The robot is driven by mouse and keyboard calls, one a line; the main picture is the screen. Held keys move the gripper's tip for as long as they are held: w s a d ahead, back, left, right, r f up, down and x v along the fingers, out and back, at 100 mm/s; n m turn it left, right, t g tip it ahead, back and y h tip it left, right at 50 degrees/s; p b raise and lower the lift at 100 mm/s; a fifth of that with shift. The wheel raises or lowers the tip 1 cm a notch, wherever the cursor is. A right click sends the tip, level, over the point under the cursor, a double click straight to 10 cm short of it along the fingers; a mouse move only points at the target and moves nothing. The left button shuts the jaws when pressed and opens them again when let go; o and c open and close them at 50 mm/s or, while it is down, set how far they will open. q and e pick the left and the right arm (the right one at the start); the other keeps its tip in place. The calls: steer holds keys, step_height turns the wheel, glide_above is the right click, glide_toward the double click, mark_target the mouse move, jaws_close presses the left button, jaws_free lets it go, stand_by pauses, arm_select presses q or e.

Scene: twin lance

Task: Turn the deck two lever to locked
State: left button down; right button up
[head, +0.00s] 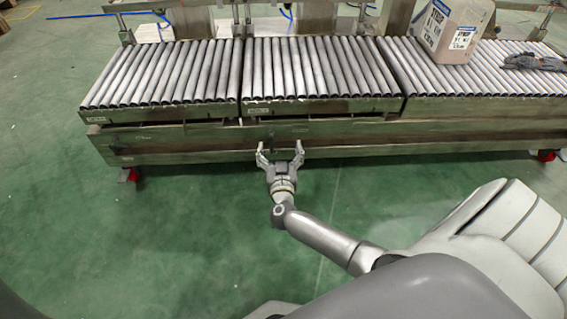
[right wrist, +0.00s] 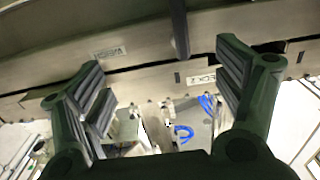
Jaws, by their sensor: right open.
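The middle roller deck (head: 315,75) has a small plate on its front rail (head: 258,111), too small to read in the head view. In the right wrist view a dark upright bar (right wrist: 180,28), which looks like the lever, hangs from the top edge between the fingers. Small plates (right wrist: 109,52) and (right wrist: 201,79) show on the metal frame; their lettering is hard to read. My right gripper (head: 280,149) is open and empty, in front of the middle deck's lower beam. It also shows in the right wrist view (right wrist: 160,68). My left gripper is not in view.
A left roller deck (head: 165,75) and a right roller deck (head: 440,75) adjoin the middle one. A carton (head: 453,30) and a dark grey item (head: 534,62) sit on the right deck. The green floor (head: 150,240) is clear at the left.

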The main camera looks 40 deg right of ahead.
steer(key=s+a+r+n+g+y+p, duration=0.1)
steer(key=s+a+r+n+y+p, duration=0.1)
steer(key=s+p, duration=0.5)
steer(key=s+a+r+n+g+y+p, duration=0.2)
steer(key=s+a+p, duration=0.4)
steer(key=p, duration=1.2)
steer(key=s+a+r+n+g+y+p, duration=0.2)
steer(key=s+a+r+y+p, duration=0.3)
steer(key=p, duration=0.8)
steer(key=s+n+y, duration=0.1)
steer(key=s, duration=0.2)
steer(key=shift+n, duration=0.3)
steer(key=shift+s+a, duration=0.1)
